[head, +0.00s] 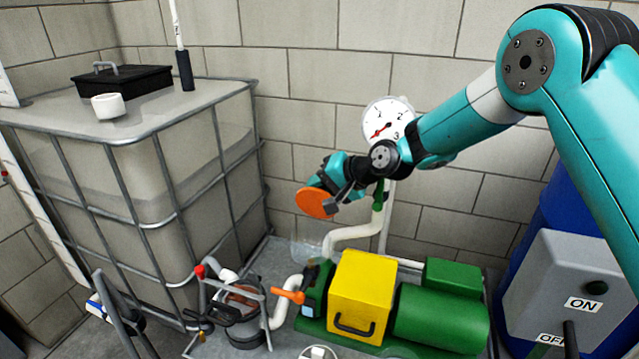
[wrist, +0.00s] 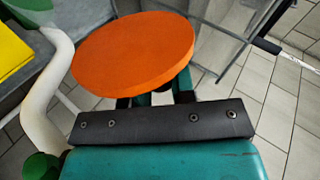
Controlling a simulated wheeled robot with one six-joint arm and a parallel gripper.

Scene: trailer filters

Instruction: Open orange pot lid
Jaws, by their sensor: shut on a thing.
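The orange lid (head: 314,203) is a flat round disc held in the air by my gripper (head: 328,190), in front of the block wall. In the wrist view the orange lid (wrist: 133,50) fills the upper middle, beyond the black bar and teal body of my gripper (wrist: 155,98). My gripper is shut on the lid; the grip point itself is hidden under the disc.
A caged tank (head: 120,190) with a black lid (head: 122,80) and white cup (head: 108,106) stands left. A green and yellow pump (head: 362,290) sits below my arm, near white pipes (head: 352,236). A grey ON/OFF box (head: 565,290) is at right. A gauge (head: 388,120) hangs behind.

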